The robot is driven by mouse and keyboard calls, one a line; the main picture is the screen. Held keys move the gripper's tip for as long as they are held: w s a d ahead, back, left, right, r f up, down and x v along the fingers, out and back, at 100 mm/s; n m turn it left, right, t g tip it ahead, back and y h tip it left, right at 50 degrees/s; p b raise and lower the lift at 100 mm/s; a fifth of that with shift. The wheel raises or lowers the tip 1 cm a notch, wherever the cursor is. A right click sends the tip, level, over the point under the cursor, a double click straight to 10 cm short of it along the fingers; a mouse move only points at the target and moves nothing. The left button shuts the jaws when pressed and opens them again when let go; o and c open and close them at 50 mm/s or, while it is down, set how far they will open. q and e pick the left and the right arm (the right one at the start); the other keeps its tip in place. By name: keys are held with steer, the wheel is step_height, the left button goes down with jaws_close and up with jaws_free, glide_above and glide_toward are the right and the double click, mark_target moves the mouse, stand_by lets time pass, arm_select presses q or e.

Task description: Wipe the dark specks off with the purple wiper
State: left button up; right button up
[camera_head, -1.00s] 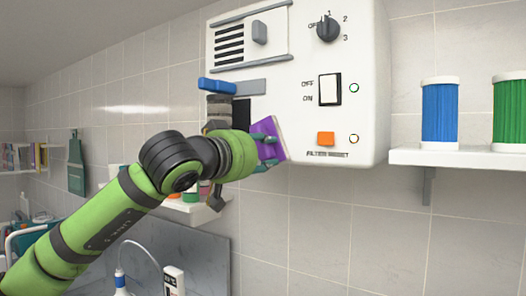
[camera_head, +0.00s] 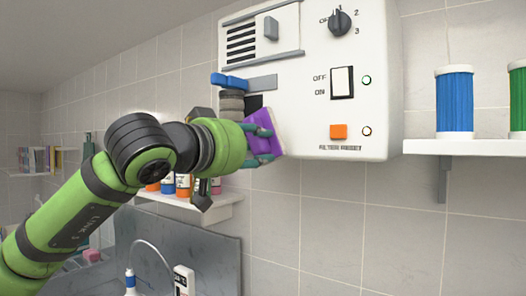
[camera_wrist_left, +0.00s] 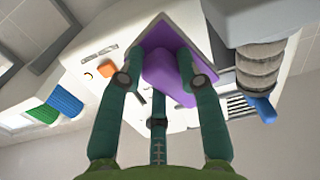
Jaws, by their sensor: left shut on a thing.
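The purple wiper (camera_head: 262,128) is at the lower left edge of a white control box (camera_head: 300,100) on the wall. My left gripper (camera_head: 263,150) is shut on it, its teal fingers around it. In the left wrist view, the wiper (camera_wrist_left: 163,55) sits between the fingers, in front of the box face. I cannot tell whether it touches the box. I cannot make out the dark specks; the wiper and arm hide part of the box's lower left. My right gripper is not in view.
The box carries a dark knob (camera_head: 340,21), a rocker switch (camera_head: 342,82) and an orange button (camera_head: 338,131). A blue lever (camera_head: 229,81) and ribbed grey hose (camera_head: 232,103) are at its left. A shelf (camera_head: 465,147) with blue and green cylinders is at right.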

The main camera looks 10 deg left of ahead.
arm_select(q)
steer(key=shift+s, duration=0.1)
steer(key=shift+b+v, duration=0.5)
steer(key=shift+v, duration=1)
